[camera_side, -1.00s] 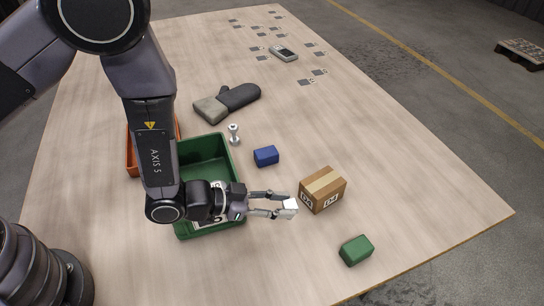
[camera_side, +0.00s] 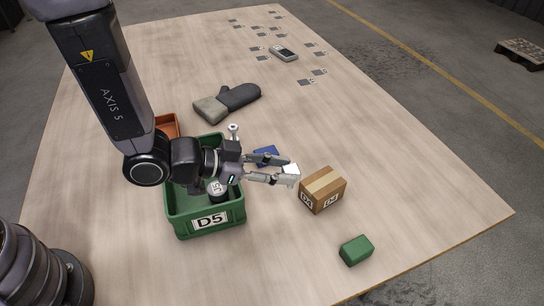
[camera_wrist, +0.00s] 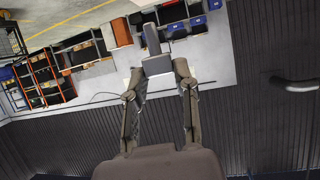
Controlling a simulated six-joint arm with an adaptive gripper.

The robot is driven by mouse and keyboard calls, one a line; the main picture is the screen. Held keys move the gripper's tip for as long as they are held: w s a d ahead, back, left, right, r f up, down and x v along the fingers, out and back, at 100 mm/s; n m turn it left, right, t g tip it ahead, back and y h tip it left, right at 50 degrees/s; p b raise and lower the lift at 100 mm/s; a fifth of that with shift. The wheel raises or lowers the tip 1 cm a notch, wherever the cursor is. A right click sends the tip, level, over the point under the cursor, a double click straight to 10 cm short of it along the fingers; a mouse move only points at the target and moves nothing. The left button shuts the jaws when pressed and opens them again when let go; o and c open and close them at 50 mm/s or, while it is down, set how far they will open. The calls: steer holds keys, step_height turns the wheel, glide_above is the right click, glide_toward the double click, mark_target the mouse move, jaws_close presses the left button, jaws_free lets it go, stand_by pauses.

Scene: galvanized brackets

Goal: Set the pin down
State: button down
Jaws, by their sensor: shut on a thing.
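My gripper (camera_side: 283,172) is shut on a small pale grey piece (camera_side: 291,171), which I take to be the pin. It is held at the fingertips, level with the upper part of the carton and just left of it, and looks clear of the table. In the wrist view my gripper (camera_wrist: 158,84) has its two fingers on either side of the piece's block-like end (camera_wrist: 157,66), and a narrower grey stem (camera_wrist: 151,38) extends beyond it. The pin's lower side is hidden in the side view.
A taped carton (camera_side: 323,190) stands right of my gripper. A green block (camera_side: 356,250) lies nearer. A blue block (camera_side: 266,151) is partly hidden behind my fingers. A green bin (camera_side: 180,222) marked D5 is under my wrist, with a bolt-like piece (camera_side: 234,130) behind.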

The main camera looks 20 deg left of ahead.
steer(key=w+a+r+n+t+y, duration=0.1)
steer(key=w+a+n+y, duration=0.4)
steer(key=a, duration=1.2)
steer(key=w+a+r+n+t+y, duration=0.1)
steer(key=w+a+n+t+y, duration=0.3)
steer(key=a, duration=1.4)
steer(key=w+n+y, duration=0.1)
steer(key=w, duration=0.2)
steer(key=shift+w+a, duration=0.3)
steer(key=shift+w, duration=0.05)
